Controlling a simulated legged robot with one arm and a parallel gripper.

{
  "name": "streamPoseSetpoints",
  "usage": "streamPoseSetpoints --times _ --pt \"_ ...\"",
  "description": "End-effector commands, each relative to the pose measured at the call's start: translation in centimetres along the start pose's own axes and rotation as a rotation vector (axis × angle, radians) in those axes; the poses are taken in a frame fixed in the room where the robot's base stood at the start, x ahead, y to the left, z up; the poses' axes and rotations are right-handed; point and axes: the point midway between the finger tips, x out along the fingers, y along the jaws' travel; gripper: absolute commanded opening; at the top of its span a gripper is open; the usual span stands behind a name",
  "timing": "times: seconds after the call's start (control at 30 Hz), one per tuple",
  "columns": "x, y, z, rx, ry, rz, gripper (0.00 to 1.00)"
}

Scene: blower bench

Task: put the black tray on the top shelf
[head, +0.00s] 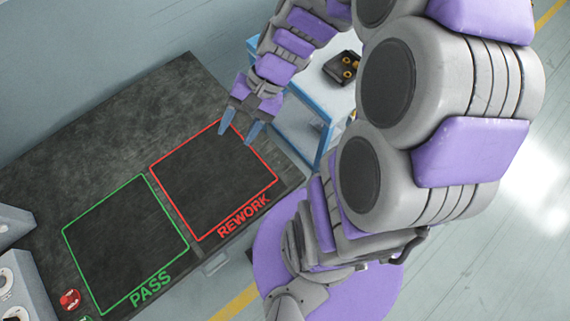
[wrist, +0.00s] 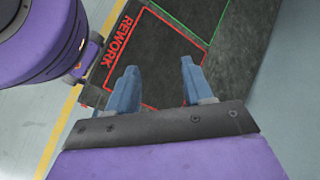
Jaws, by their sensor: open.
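A small black tray (head: 343,68) with a few brass-yellow round pieces on it rests on the white top shelf (head: 312,92) of a blue-framed rack. My arm hides part of the rack, and the tray is close to my arm's edge in the head view. My gripper (head: 240,127) is open and empty, left of the rack and over the back right corner of the red REWORK square (head: 212,185). In the wrist view my open gripper (wrist: 159,68) has nothing between its blue fingers. The tray is not in the wrist view.
The dark bench (head: 110,140) carries the red REWORK square and the green PASS square (head: 125,243), both empty. A red button (head: 70,299) and grey boxes (head: 15,285) are at its left end. Open floor (head: 530,200) lies at the right.

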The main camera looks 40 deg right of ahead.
Motion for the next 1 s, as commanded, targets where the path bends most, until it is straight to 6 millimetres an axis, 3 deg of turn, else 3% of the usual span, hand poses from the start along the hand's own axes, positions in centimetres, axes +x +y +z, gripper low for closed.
streamPoseSetpoints --times 0.03,0.2,0.4,0.63,1.0 --pt "0.3 0.4 2.0 -0.081 0.002 0.077 0.51" --pt "0.2 3.1 6.6 -0.311 0.025 0.315 0.51" --pt "-1.4 6.8 9.9 -0.523 0.065 0.550 0.51" --pt "-3.0 9.0 10.9 -0.628 0.104 0.673 0.51" --pt "-3.1 9.2 11.0 -0.635 0.107 0.684 0.51"
